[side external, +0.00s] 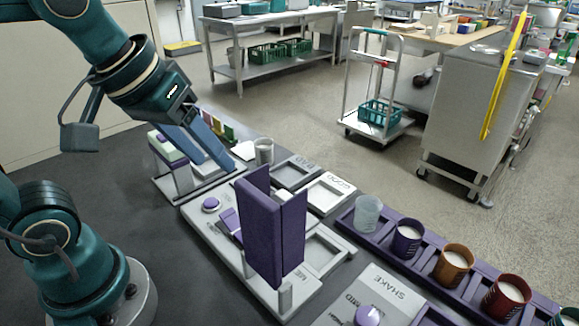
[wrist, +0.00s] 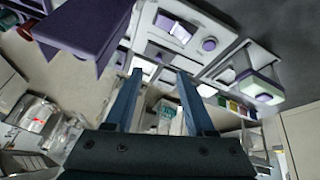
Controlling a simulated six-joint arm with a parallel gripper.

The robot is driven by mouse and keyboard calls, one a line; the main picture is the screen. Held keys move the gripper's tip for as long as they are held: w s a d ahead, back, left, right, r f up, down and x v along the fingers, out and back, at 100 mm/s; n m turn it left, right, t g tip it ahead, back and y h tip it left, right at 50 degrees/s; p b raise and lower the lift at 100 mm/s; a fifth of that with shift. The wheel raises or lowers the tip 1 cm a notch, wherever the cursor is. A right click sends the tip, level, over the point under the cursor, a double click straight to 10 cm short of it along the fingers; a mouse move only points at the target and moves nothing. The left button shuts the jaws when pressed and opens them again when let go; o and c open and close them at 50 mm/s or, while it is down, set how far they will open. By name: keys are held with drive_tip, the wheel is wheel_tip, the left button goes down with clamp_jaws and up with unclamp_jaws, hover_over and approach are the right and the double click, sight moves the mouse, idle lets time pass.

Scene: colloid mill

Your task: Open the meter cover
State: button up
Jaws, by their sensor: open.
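Tall purple panels (side external: 275,232) stand upright on a pale base plate (side external: 215,240) with partly hidden lettering that seems to begin "ME". I take them for the meter cover, but cannot tell its hinge or whether it is open. Purple panels also show in the wrist view (wrist: 85,35), at the upper left. My gripper (side external: 222,160) is open, with its blue fingers pointing down to the right, behind and left of the panels and apart from them. In the wrist view, nothing is visibly held between the fingertips (wrist: 160,75).
A purple button (side external: 211,204) sits on the plate. A green-topped device (side external: 168,147) stands close to my fingers. A clear cup (side external: 264,151) is just right of them. A purple rack (side external: 420,262) of several cups lies at right.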

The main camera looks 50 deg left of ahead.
drive_tip(key=w+f+n+g, duration=0.1)
drive_tip(key=w+f, duration=0.1)
drive_tip(key=w, duration=0.2)
drive_tip(key=w+a+f+n+g, duration=0.1)
drive_tip(key=w+f+n+g, duration=0.1)
drive_tip(key=w, duration=0.3)
drive_tip(key=w+f+n+g, duration=0.1)
drive_tip(key=w+f+n, duration=0.1)
drive_tip(key=w+f, duration=0.2)
drive_tip(key=shift+w+a+g, duration=0.15)
drive_tip(key=shift+w+g, duration=0.15)
drive_tip(key=shift+w, duration=0.05)
drive_tip(key=shift+g, duration=0.4)
drive_tip(key=shift+s+f, duration=0.1)
drive_tip(key=shift+f, duration=3.65)
clamp_jaws()
drive_tip(key=shift+r, duration=0.1)
